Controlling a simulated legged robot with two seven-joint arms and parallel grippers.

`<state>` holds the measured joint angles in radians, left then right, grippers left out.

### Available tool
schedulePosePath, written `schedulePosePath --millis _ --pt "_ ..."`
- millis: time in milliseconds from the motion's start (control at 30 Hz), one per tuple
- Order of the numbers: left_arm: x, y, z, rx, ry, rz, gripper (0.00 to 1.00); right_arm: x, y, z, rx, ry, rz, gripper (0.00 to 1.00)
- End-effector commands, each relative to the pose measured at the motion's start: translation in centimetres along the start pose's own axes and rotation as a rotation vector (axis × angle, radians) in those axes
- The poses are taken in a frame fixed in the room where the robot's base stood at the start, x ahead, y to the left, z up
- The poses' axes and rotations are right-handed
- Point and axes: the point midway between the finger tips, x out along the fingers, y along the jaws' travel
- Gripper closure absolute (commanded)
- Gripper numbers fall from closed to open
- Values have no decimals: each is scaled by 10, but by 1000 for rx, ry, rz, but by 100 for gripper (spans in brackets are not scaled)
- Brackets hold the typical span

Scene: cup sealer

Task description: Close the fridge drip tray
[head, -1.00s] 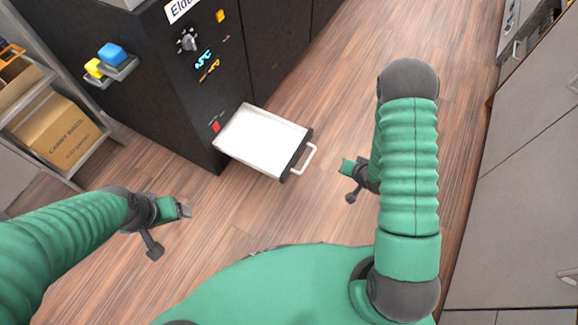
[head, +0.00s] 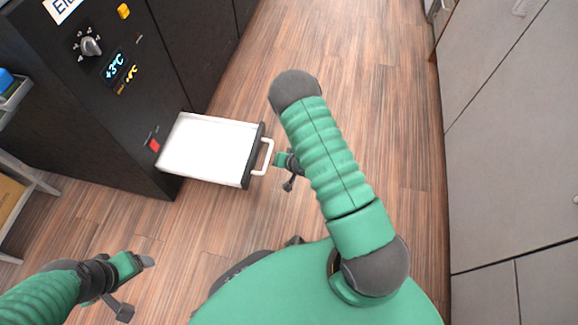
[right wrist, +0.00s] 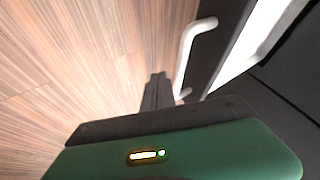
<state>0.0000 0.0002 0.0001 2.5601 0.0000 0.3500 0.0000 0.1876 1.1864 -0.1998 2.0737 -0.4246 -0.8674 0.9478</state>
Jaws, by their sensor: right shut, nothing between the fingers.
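The drip tray (head: 212,148) is white with a dark front and sticks out of the lower part of the black fridge (head: 85,115). Its white handle (head: 264,157) faces right in the head view, and the handle also shows in the right wrist view (right wrist: 189,48). My right gripper (head: 283,170) is just right of the handle, shut and empty; in the right wrist view its fingers (right wrist: 156,88) are together beside the handle. I cannot tell whether they touch it. My left gripper (head: 138,285) is at the lower left over the floor, with its fingers spread and nothing between them.
The fridge front carries a knob (head: 90,46) and a lit display (head: 116,66). A shelf (head: 22,170) stands at the left edge. Grey cabinets (head: 515,150) line the right side. The wooden floor between is clear.

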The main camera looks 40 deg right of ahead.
Motion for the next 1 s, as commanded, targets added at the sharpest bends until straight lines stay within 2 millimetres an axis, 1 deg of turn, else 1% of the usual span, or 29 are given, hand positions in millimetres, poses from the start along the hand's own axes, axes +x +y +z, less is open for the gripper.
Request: schedulePosePath --millis 33,100,533,667,767,867,967,1000 --pt "5 0 1 0 0 0 23 4 -5 0 -2 1 -2 100" --pt "7 0 2 0 0 0 23 4 -9 0 -1 0 0 100" --pt "6 0 1 0 1 0 23 4 -13 -1 0 -1 1 100" --pt "5 0 1 0 0 0 23 8 -21 -1 0 0 -1 100" --pt "4 0 1 0 0 0 23 15 -34 -1 -1 0 -3 100" --pt "3 0 0 0 0 0 23 25 -52 -1 -1 -1 -4 100" --pt "2 0 0 0 0 0 23 40 -78 0 -1 -1 -5 100" --pt "3 0 0 0 0 0 23 46 -89 0 -2 -1 -5 100"
